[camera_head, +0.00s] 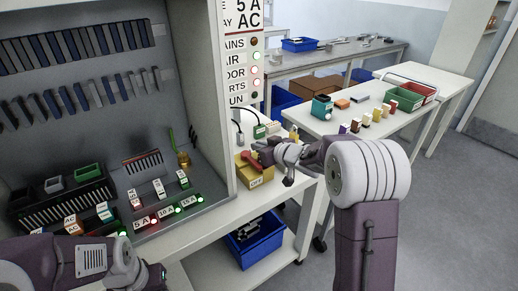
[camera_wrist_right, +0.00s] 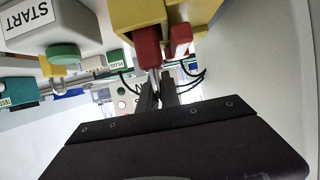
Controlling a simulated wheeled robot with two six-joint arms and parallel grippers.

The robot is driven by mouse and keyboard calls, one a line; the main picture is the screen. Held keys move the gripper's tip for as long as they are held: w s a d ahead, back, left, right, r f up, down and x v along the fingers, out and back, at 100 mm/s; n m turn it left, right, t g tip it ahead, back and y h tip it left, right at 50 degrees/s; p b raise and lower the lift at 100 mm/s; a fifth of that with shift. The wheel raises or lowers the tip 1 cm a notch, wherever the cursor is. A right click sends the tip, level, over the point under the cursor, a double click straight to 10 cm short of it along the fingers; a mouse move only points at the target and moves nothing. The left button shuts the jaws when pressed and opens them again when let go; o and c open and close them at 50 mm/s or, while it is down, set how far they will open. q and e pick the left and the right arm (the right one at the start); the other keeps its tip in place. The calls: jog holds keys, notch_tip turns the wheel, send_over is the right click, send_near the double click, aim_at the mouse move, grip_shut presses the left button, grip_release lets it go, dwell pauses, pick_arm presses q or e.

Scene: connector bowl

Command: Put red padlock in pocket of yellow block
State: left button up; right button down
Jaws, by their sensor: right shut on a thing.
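The yellow block (camera_head: 262,177), with a white label on its front, stands on the white bench right of the panel. It also shows at the top of the right wrist view (camera_wrist_right: 139,14). My right gripper (camera_head: 262,152) is at the block's top. In the wrist view its fingers (camera_wrist_right: 156,84) are shut on the metal shackle of the red padlock (camera_wrist_right: 148,48). The padlock's red body is at the block; I cannot tell how deep it sits in a pocket. A second red piece (camera_wrist_right: 180,38) is beside it. My left arm is at bottom left; its fingertips are not clear.
A grey box marked START with a green button (camera_wrist_right: 63,54) is near the block. The grey panel (camera_head: 205,130) rises at the left. A blue bin (camera_head: 256,240) is on the lower shelf. Another white table (camera_head: 440,95) with small parts stands behind.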

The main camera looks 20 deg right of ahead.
jog(key=shift+f, duration=0.15)
jog(key=c, duration=1.6)
grip_release()
jog(key=shift+o, duration=0.2)
jog(key=shift+s+r, duration=0.1)
jog(key=shift+r, duration=0.25)
jog(key=p+v, duration=0.3)
jog(key=v, duration=0.8)
jog(key=shift+s+d, duration=0.2)
jog(key=shift+s, duration=0.15)
